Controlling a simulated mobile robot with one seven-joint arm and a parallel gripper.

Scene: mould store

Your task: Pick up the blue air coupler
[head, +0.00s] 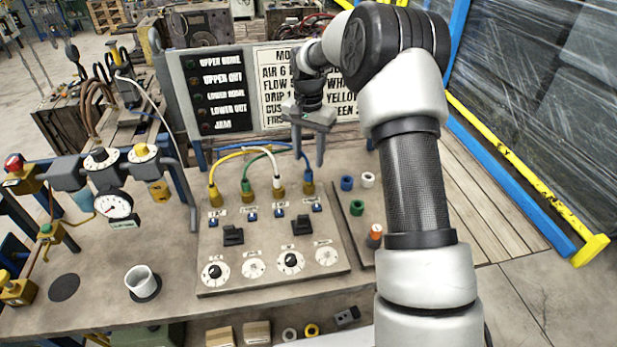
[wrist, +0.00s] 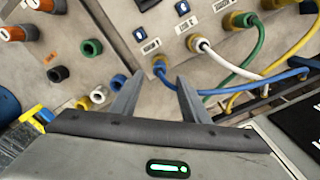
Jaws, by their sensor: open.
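A small blue air coupler (head: 347,183) stands on a narrow board right of the control panel in the head view. In the wrist view, the blue coupler (wrist: 119,81) shows just left of my left finger. My gripper (head: 308,152) is open and empty, above the back edge of the panel, to the left of the coupler and apart from it. In the wrist view my gripper's fingers (wrist: 157,92) point toward the panel, with the blue hose end (wrist: 160,68) beyond them. No finger visibly touches the coupler.
Green (head: 357,207) and white (head: 368,180) couplers stand close to the blue one. A black coupler (wrist: 57,73) and a yellow one (wrist: 83,103) show in the wrist view. Coloured hoses (head: 262,152) arch over the panel (head: 215,273). A sign board (head: 218,92) stands behind.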

